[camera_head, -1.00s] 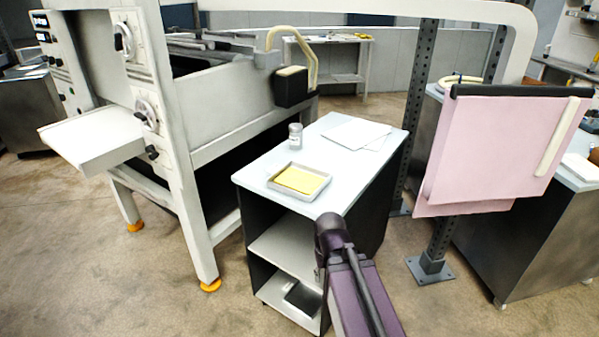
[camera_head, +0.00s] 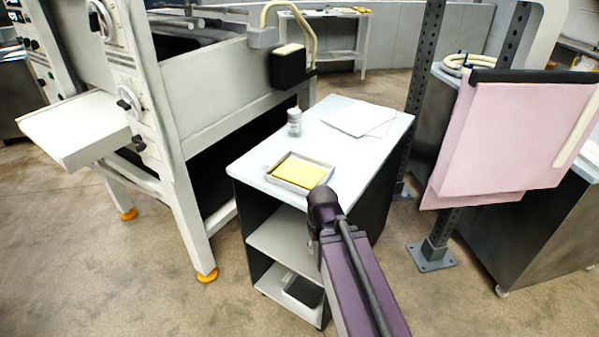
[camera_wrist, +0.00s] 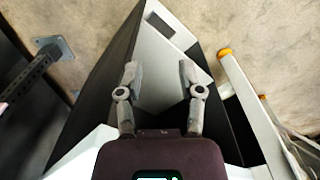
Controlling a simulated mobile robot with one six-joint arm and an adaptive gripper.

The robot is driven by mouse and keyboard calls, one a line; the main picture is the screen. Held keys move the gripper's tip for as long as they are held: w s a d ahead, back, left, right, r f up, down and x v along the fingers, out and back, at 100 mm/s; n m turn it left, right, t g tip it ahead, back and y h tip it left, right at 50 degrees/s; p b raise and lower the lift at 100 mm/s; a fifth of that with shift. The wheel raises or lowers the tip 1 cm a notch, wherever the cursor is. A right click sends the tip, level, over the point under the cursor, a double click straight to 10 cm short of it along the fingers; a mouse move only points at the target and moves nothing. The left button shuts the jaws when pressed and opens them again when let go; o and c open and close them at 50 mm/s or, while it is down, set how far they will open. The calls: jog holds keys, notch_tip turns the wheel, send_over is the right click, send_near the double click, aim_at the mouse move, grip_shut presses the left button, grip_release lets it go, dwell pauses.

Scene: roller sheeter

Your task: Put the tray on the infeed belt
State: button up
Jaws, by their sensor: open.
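A shallow grey tray (camera_head: 322,176) with a yellow slab (camera_head: 298,170) in it sits near the front edge of a pale cart top (camera_head: 262,163) in the head view. A white flat platform (camera_head: 70,125) sticks out from the roller machine (camera_head: 210,88) at left. I cannot tell whether it is the infeed belt. My gripper (camera_wrist: 159,72) is open and empty in the wrist view, above the cart's lower open shelves. The tray does not show there. In the head view, my purple arm reaches toward the cart front and the gripper is hidden.
A small jar (camera_head: 294,122) and white sheets (camera_head: 358,118) lie behind the tray on the cart. A dark item (camera_head: 302,291) is on the bottom shelf. A post (camera_head: 425,80) and a pink cloth (camera_head: 515,140) stand at right. Floor is open at front left.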

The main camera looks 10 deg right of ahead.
jog(key=shift+w, duration=0.1)
notch_tip(320, 180, up, 20)
jog(key=m+p, duration=2)
jog(key=m, duration=0.6)
send_over(285, 182)
jog(key=shift+w, duration=0.3)
jog(key=shift+f, duration=0.2)
notch_tip(285, 182, down, 8)
jog(key=b, duration=0.8)
jog(key=shift+f+b, duration=0.15)
jog(key=shift+b, duration=0.2)
jog(key=shift+f, duration=0.1)
jog(key=shift+s+f+b, duration=0.2)
jog(key=shift+f+b, duration=2.3)
jog(key=shift+b, duration=0.1)
